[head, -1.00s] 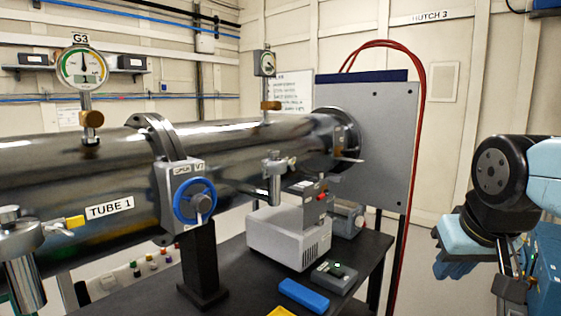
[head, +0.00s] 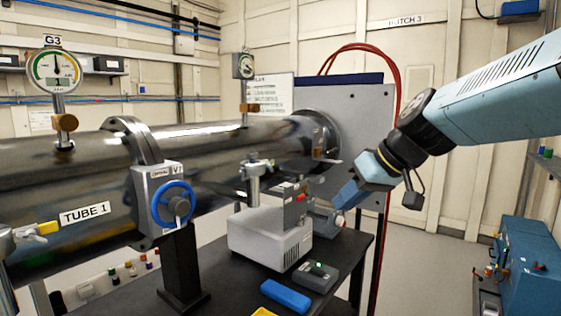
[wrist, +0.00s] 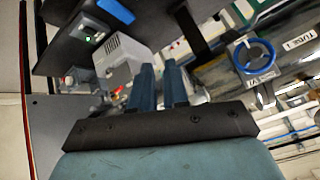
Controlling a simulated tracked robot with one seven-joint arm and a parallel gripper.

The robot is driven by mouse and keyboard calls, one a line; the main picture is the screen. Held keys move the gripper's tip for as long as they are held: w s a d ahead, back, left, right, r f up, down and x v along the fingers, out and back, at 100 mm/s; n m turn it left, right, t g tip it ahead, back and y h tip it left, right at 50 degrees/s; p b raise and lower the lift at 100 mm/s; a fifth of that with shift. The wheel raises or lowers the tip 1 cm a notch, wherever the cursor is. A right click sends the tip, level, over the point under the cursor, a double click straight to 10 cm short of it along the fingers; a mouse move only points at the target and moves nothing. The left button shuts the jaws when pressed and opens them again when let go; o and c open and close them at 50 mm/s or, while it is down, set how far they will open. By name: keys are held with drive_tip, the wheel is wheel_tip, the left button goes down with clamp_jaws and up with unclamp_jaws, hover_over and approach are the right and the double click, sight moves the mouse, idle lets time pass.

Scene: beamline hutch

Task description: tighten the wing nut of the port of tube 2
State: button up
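Tube 1 (head: 70,190), labelled, is the near steel tube at left. The steel tube beyond the valve (head: 230,150) shows no readable label. A small steel port (head: 254,180) is on its near side, above the grey pump box; its wing nut is too small to make out. A yellow-handled fitting (head: 45,229) is on the tube 1 port at far left. My gripper (head: 340,203) is right of the unlabelled tube's port, apart from it and pointing down-left. In the wrist view its two blue fingers (wrist: 159,68) are slightly apart, with nothing seen between them.
The blue handwheel valve (head: 172,203) stands on a black post. The grey pump box (head: 268,240), a small control box (head: 315,274) and a blue block (head: 286,296) are on the black table. A grey panel (head: 370,140) with red hoses stands behind. Open floor lies at right.

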sight(271, 165)
drive_tip(key=w+a+r+n+t+y, duration=0.1)
drive_tip(key=w+a+r+n+y, duration=0.2)
drive_tip(key=w, duration=0.5)
drive_tip(key=w+r+n+t+y, duration=0.1)
drive_tip(key=w+r+y, duration=0.1)
drive_tip(key=w+r, duration=0.4)
drive_tip(key=w+d+x, duration=0.1)
drive_tip(key=x, duration=1.3)
drive_tip(key=shift+w+a+f, duration=0.25)
drive_tip(key=shift+f, duration=0.1)
clamp_jaws()
